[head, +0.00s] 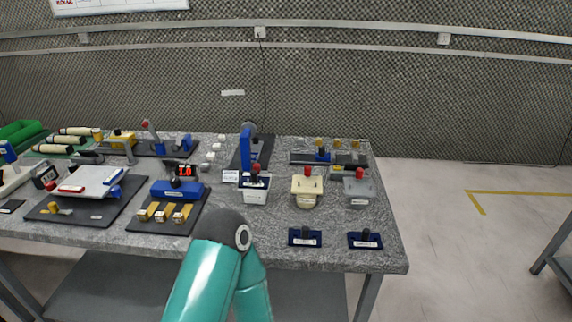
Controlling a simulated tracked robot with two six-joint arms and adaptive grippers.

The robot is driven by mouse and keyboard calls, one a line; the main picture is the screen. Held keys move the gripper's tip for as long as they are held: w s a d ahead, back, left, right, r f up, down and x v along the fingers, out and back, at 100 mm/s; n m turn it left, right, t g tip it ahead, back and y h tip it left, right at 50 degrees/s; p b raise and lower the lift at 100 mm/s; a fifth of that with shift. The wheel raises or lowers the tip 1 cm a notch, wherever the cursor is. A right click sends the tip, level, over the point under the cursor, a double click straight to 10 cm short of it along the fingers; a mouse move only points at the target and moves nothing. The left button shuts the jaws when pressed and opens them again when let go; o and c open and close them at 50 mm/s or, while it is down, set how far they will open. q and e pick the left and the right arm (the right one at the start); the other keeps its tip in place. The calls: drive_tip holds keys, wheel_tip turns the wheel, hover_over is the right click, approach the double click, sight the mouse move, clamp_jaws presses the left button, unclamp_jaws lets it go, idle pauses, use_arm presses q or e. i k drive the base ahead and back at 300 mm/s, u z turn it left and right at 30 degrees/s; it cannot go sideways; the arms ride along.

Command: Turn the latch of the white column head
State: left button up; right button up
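The white column head (255,196) is a small white block with a label on its front. It stands near the middle of the grey speckled table, with a dark part and a red knob (256,168) on top. The latch is too small to make out clearly, so I cannot tell which way it is turned. A teal arm of mine rises from the bottom edge, in front of the table and left of the white head. Neither gripper shows in the head view.
A cream head (307,195) and a grey head (359,195), each with a red knob, stand to the right. Two dark blue labelled blocks (305,238) (365,241) lie near the front edge. A blue press (246,145) stands behind. Boards with fixtures (178,190) crowd the left.

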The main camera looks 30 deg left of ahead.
sight(256, 166)
drive_tip(key=z, duration=0.4)
drive_tip(key=k, duration=1.3)
drive_tip(key=u, duration=0.95)
drive_tip(key=i, duration=1.05)
